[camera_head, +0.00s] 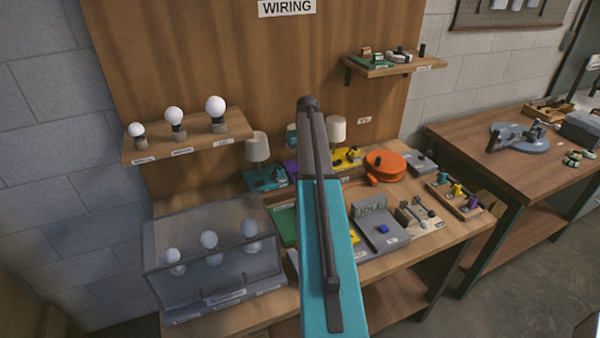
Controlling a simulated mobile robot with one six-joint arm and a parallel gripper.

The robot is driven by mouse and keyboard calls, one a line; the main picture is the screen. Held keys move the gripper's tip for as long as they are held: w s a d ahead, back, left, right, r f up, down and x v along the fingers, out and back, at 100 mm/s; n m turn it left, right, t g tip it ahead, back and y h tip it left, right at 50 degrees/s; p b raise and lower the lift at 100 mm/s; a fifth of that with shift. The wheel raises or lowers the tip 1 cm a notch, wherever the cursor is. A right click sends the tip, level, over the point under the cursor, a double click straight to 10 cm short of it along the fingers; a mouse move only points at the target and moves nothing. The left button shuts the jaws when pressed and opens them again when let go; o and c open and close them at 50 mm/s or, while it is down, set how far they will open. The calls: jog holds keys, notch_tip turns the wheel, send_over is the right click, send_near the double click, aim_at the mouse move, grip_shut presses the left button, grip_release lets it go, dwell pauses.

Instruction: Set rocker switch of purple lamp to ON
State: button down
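Only a small piece of a purple base (291,169) shows on the workbench, at the left edge of my teal and dark arm. This is likely the purple lamp. The rest of it is hidden behind the arm, and I cannot see its rocker switch or the switch's setting. My arm rises through the middle of the view. My gripper cannot be seen.
A teal-based lamp (265,178) stands left of the purple base, and a yellow-based lamp (346,160) right of it. An orange reel (386,164), a grey IDLE unit (380,228) and a clear-covered bulb case (215,262) crowd the bench. A bulb shelf (190,146) juts out above.

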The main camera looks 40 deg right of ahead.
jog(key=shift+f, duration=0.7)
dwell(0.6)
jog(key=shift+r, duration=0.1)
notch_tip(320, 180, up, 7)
jog(key=p, duration=0.3)
dwell(1.0)
dwell(0.6)
